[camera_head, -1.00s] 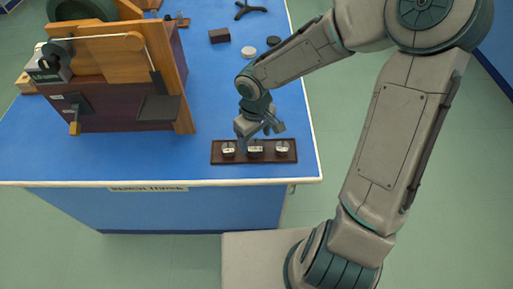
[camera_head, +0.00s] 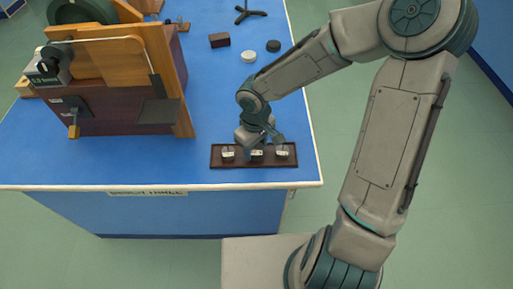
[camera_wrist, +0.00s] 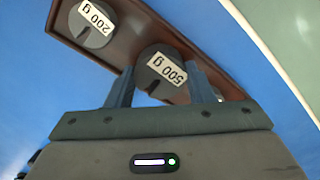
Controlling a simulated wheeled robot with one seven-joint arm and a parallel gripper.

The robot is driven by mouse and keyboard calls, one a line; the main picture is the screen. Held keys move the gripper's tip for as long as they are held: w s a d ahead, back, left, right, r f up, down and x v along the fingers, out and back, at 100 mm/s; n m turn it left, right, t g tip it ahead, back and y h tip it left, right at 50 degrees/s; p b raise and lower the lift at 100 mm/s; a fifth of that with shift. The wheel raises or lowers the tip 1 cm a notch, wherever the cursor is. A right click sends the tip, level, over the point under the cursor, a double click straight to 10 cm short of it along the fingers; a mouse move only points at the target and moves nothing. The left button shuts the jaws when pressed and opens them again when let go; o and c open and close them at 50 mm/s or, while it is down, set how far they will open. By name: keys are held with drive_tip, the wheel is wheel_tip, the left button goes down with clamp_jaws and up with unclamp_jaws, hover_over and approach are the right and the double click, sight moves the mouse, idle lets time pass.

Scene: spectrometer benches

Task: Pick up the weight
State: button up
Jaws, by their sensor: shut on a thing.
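A dark brown wooden tray (camera_head: 218,163) lies near the front edge of the blue bench. Three round grey weights with white labels stand in a row in it: a left one (camera_head: 228,155), a middle one (camera_head: 257,154) and a right one (camera_head: 282,153). My gripper (camera_head: 257,149) is lowered over the middle one. In the wrist view my gripper (camera_wrist: 160,80) has one finger on each side of the 500 g weight (camera_wrist: 153,62) and is shut on it. The 500 g weight sits in the tray. The 200 g weight (camera_wrist: 93,24) stands beside it.
A wooden apparatus (camera_head: 120,95) with a dark purple-brown box fills the left of the bench. Behind the tray are a brown block (camera_head: 219,40), a white disc (camera_head: 248,56), a dark disc (camera_head: 273,45) and a black stand (camera_head: 243,14). The blue bench (camera_head: 215,110) is clear between.

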sight(258, 150)
drive_tip(key=shift+r, duration=0.55)
drive_tip(key=r, duration=0.1)
drive_tip(key=r+p, duration=0.1)
drive_tip(key=r, duration=0.2)
drive_tip(key=shift+s+d, duration=0.3)
drive_tip(key=shift+d, duration=0.05)
drive_tip(key=s+d+r+p, duration=0.5)
drive_tip(key=s+r+p, duration=0.1)
drive_tip(key=s, duration=0.2)
drive_tip(key=shift+s+d, duration=0.3)
drive_tip(key=shift+d, duration=0.1)
